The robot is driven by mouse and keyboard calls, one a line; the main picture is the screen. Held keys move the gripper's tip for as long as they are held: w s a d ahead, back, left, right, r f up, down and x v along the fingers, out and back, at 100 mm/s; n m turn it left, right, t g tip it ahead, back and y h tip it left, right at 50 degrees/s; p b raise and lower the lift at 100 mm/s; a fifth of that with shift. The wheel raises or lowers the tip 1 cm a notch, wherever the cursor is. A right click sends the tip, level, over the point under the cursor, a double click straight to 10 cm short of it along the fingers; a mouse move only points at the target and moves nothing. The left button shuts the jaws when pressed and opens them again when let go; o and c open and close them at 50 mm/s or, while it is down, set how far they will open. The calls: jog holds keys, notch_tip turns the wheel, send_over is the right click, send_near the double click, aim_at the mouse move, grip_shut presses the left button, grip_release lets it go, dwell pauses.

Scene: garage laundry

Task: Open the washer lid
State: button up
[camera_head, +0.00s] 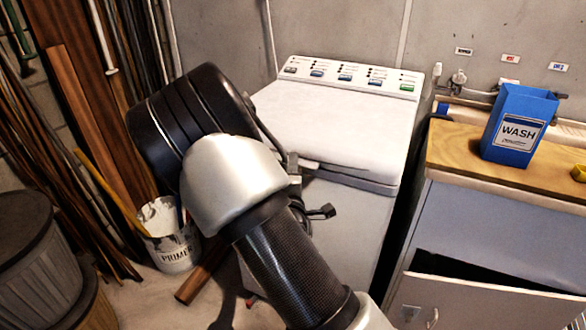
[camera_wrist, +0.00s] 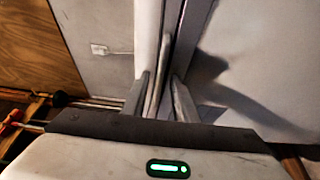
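The white washer (camera_head: 340,225) stands against the back wall in the head view, with its lid (camera_head: 335,125) down and flat. My arm reaches across its left front side. My gripper (camera_head: 297,172) is at the lid's front edge, partly hidden behind my own wrist. In the wrist view, my gripper (camera_wrist: 160,78) has its two fingers apart, with the pale edge of the lid (camera_wrist: 150,35) running between or just beyond them. I cannot tell whether either finger touches it.
A wooden-topped cabinet (camera_head: 450,150) with a blue WASH box (camera_head: 518,125) stands at the right, its front door tilted open. A primer bucket (camera_head: 172,245), leaning boards (camera_head: 85,110) and a grey bin (camera_head: 38,260) crowd the left.

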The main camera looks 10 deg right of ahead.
jog(key=shift+c, duration=0.6)
grip_shut()
dwell(0.8)
